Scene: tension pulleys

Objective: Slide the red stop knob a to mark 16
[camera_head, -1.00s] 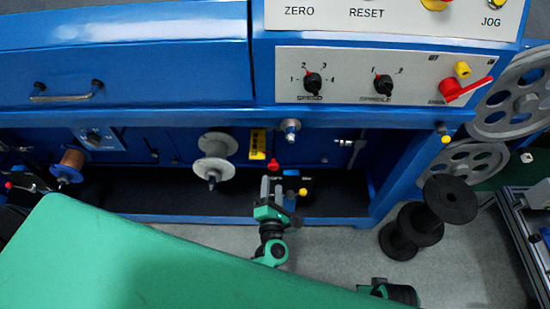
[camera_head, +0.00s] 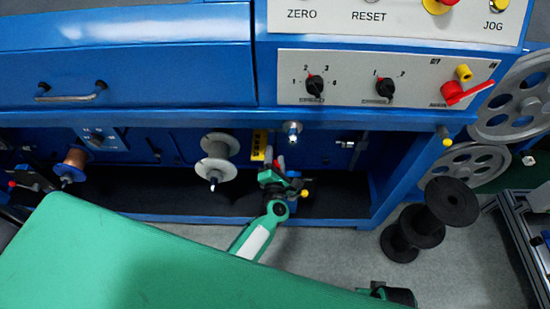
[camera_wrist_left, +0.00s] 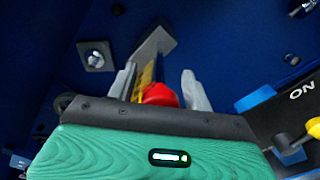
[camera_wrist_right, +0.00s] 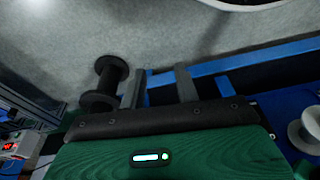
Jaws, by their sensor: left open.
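The red stop knob a (camera_wrist_left: 160,95) shows in the left wrist view, on a rail beside a yellow strip with dark marks (camera_wrist_left: 143,80). My left gripper (camera_wrist_left: 160,78) is open, with one finger on each side of the knob; gaps show and I cannot see contact. In the head view, the left gripper (camera_head: 275,168) is just below the yellow strip (camera_head: 258,143) and largely covers the knob. The marks are too small to read, including 16. My right gripper (camera_wrist_right: 160,84) is open and empty, away from the knob.
A grey spool (camera_head: 217,158) and a copper spool (camera_head: 72,163) stand left of the yellow strip. Black spools (camera_head: 425,222) stand on the floor at the right.

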